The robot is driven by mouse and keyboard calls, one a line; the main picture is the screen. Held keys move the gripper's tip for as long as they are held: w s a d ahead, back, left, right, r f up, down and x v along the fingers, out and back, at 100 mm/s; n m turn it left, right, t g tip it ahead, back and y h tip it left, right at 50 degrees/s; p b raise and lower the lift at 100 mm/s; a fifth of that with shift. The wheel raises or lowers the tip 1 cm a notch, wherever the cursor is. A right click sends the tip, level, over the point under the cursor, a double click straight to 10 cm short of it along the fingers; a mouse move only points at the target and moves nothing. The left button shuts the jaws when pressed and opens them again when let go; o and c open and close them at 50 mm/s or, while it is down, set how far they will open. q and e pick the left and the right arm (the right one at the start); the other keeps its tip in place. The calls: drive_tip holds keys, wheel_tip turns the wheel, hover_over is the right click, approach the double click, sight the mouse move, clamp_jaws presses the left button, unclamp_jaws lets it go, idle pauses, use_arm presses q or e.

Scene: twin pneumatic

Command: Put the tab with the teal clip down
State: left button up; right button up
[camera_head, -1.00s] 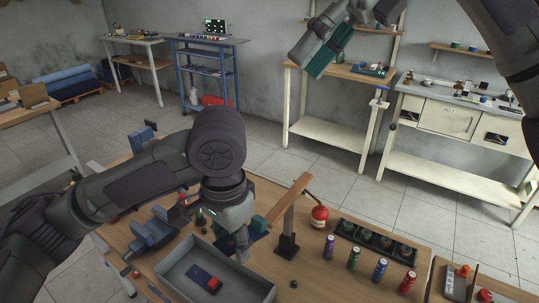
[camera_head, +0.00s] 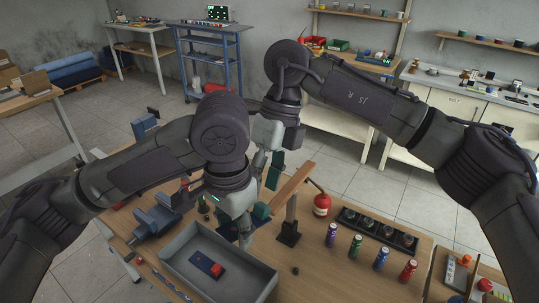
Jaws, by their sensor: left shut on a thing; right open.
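My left gripper (camera_head: 244,232) points down at the right rim of the grey bin (camera_head: 180,276). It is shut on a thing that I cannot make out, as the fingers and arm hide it. A dark teal piece (camera_head: 262,211) shows beside it; I cannot tell whether it is the teal clip or part of the gripper. My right gripper (camera_head: 264,172) points down behind my left one, near the wooden bar (camera_head: 291,186), and is open. Another teal piece (camera_head: 275,172) shows at its right side. I cannot pick out the tab for certain.
A dark blue piece with a red part (camera_head: 208,266) lies in the bin. A blue-grey vise (camera_head: 156,221) stands left of it. A red round object (camera_head: 322,204), a dark rack (camera_head: 377,230) and several cans (camera_head: 356,246) stand on the right. The two arms are close together.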

sight(259, 204)
drive_tip(key=shift+x, duration=2.3)
clamp_jaws()
use_arm(q)
drive_tip(key=o, duration=1.2)
use_arm(e)
drive_tip(key=shift+a, duration=0.1)
use_arm(q)
drive_tip(key=shift+r, duration=0.1)
